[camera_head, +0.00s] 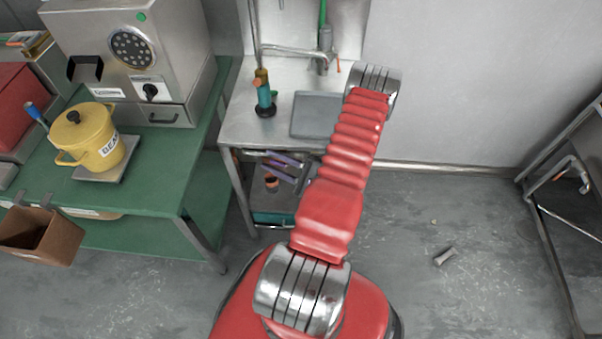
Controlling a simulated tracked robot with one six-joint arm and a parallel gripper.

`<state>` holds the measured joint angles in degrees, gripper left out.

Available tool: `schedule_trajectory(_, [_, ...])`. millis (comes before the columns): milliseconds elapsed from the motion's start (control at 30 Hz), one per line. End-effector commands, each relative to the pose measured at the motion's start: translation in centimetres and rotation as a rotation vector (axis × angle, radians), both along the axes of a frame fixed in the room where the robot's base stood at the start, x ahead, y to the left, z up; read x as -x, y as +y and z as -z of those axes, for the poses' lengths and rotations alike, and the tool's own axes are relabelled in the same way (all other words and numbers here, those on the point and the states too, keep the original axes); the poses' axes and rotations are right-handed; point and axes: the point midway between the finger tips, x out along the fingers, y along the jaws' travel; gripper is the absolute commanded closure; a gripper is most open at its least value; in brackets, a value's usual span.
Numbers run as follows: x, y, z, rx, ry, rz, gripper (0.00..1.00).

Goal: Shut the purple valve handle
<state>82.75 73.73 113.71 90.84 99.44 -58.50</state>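A small purple piece (288,160), which looks like the valve handle, shows under the metal sink table, left of my red arm. Grey metal bars lie close around it. They may be fingers of my gripper or pipe parts; I cannot tell which. My red arm reaches up and away from my base to a metal joint beside the sink. The part of the arm beyond that joint is hidden, and I cannot make out the fingertips. Whether the handle is open or shut, or touched, is too small to tell.
The metal sink table (240,128) carries a teal grinder-like item (264,98) and a faucet (318,58). A green bench (165,170) at left holds a yellow pot (95,140) and a metal machine (135,50). Floor at right is mostly clear, with a small grey piece (445,256).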

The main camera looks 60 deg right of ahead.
Motion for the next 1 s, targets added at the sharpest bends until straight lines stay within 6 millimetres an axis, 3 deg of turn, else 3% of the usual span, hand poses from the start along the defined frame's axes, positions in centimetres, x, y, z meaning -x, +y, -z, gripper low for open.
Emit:
schedule_trajectory(700, [9.3,-0.9,1.6,0.0,0.0,0.003,0.7])
schedule_trajectory(1000, [11.1,-1.0,1.9,0.0,0.001,0.001,0.7])
